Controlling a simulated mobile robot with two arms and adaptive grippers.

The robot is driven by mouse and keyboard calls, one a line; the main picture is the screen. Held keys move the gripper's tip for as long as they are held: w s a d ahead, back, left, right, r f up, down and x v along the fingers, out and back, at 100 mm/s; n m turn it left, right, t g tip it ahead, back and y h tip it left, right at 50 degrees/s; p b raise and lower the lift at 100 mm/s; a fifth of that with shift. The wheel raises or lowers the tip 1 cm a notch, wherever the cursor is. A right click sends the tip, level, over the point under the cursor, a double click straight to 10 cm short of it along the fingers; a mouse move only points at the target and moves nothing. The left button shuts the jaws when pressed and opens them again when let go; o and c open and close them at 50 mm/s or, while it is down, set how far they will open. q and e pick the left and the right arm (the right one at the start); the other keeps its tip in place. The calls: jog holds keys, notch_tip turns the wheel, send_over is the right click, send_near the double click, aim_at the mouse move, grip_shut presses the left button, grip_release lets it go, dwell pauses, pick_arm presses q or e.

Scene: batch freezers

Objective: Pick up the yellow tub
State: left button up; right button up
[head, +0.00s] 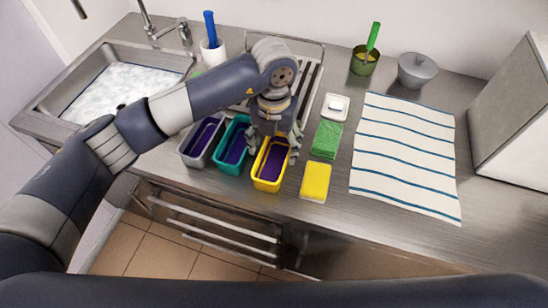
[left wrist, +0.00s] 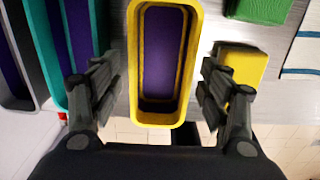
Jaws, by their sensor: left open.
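The yellow tub (head: 258,178) is a narrow, upright tub with a purple inside, near the front edge of the counter. It also fills the middle of the left wrist view (left wrist: 187,60). My left gripper (head: 273,147) is open over the tub, reaching down from above. The gripper hides part of the tub's far end in the head view. My right gripper is not in view.
A teal tub (head: 219,159) and a grey tub (head: 190,152) stand close on the left. A striped towel (head: 405,150) lies farther right. A sink (head: 65,112) is at far left.

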aim_at(274, 166)
pick_arm(q)
jog(key=f, duration=0.1)
jog(key=f+p, duration=0.2)
jog(key=f, duration=0.1)
jog(key=shift+s+f, duration=0.1)
jog(key=shift+s, duration=0.2)
jog(key=shift+f, duration=0.4)
jog(key=shift+w, duration=0.1)
jog(key=shift+c, duration=0.6)
jog(key=c, duration=0.8)
jog(key=shift+o, duration=0.2)
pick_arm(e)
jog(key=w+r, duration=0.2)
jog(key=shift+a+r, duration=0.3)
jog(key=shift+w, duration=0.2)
